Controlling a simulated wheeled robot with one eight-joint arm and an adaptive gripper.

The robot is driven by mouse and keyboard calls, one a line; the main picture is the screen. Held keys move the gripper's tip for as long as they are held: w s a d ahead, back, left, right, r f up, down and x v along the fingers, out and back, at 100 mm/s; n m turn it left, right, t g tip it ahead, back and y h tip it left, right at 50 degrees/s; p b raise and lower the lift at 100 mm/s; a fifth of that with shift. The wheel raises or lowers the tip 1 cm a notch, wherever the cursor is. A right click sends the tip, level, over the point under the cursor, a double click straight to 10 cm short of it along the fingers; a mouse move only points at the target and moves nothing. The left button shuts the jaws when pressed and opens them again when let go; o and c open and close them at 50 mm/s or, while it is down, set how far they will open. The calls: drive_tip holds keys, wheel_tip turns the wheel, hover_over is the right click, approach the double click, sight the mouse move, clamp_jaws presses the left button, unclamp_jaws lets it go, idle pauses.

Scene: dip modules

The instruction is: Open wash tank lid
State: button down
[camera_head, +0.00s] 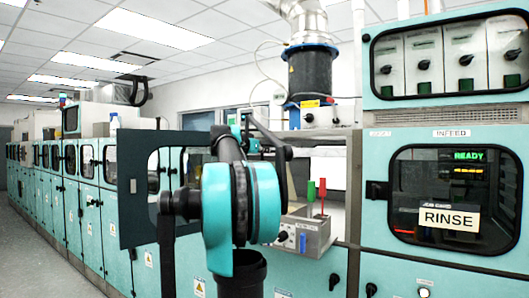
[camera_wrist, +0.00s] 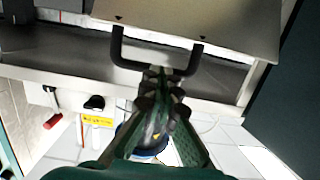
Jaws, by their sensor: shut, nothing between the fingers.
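In the wrist view, a flat beige metal lid (camera_wrist: 225,22) fills the top of the picture. It has a black U-shaped handle (camera_wrist: 117,45) and small dark triangle marks. My gripper (camera_wrist: 161,74) is shut and empty, with its fingertips overlapping the middle of the handle's bar. I cannot tell whether they touch it. In the head view, my own teal and black arm stands in front of the opening and hides the gripper and most of the handle area. How far the lid is raised is not clear.
An open dark-framed door (camera_head: 133,208) stands left of my arm. A grey control box (camera_head: 303,234) with a red and a green post juts out at the right. The rinse cabinet (camera_head: 369,140) stands further right. A ducted black cylinder (camera_head: 309,75) rises behind.

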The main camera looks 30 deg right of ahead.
drive_tip(key=w+d+r+y, duration=0.1)
drive_tip(key=w+d+r, duration=0.2)
drive_tip(key=d, duration=0.6)
drive_tip(key=shift+w+d+g, duration=0.15)
drive_tip(key=shift+w+g, duration=0.15)
drive_tip(key=shift+w, duration=0.1)
drive_tip(key=shift+s, duration=0.15)
